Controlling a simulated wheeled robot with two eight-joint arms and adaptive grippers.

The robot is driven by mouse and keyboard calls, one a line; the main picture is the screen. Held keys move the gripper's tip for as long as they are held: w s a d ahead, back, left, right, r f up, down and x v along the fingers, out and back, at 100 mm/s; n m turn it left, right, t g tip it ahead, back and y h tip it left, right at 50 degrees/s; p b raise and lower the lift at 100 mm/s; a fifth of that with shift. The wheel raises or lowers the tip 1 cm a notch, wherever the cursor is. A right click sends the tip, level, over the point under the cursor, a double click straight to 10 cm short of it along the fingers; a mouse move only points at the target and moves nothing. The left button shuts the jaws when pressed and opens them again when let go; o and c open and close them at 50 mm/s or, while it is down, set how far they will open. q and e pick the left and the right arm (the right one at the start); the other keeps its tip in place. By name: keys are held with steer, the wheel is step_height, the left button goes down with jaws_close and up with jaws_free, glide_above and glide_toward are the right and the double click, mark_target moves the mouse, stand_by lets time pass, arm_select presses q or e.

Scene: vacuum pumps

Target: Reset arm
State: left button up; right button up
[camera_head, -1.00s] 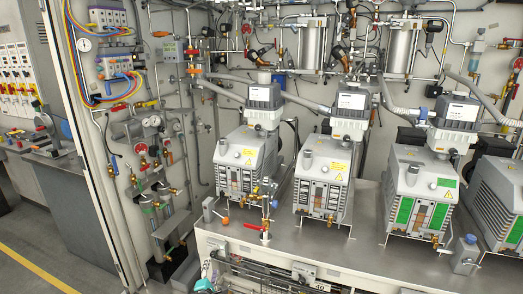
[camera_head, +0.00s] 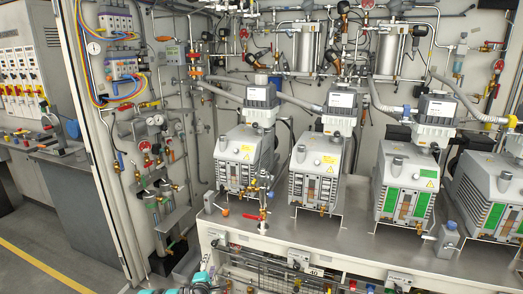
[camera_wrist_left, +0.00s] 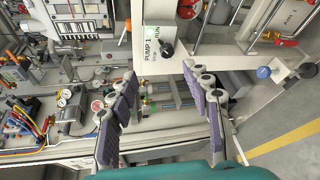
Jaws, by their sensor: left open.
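My left gripper (camera_wrist_left: 160,82) shows large in the left wrist view, with its two purple-padded fingers spread apart and nothing between them. Part of my left gripper, teal and grey, also shows at the bottom edge of the head view (camera_head: 203,280), in front of the pump bench. Most of it is cut off there. My right gripper is in neither view.
Several grey vacuum pumps (camera_head: 318,172) stand on a metal bench (camera_head: 330,226) with pipes and valves behind. A red-handled valve (camera_head: 263,214) stands at the bench front. A PUMP 1 switch panel (camera_wrist_left: 158,44) is near my left fingers. The floor (camera_head: 50,250) at left is clear.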

arm_select(q)
steer(key=s+d+r+m+g, duration=0.2)
steer(key=s+r+m, duration=0.5)
steer(key=r, duration=0.5)
steer(key=s+d+r+m+g, duration=0.2)
steer(key=s+r+m, duration=0.2)
steer(key=s+r, duration=0.6)
steer(key=s+m+g, duration=0.4)
steer(key=s+m, duration=0.5)
steer(key=s, duration=2.1)
steer(key=shift+f+m+g, duration=0.2)
steer(key=shift+m+g, duration=0.1)
steer(key=shift+m, duration=0.1)
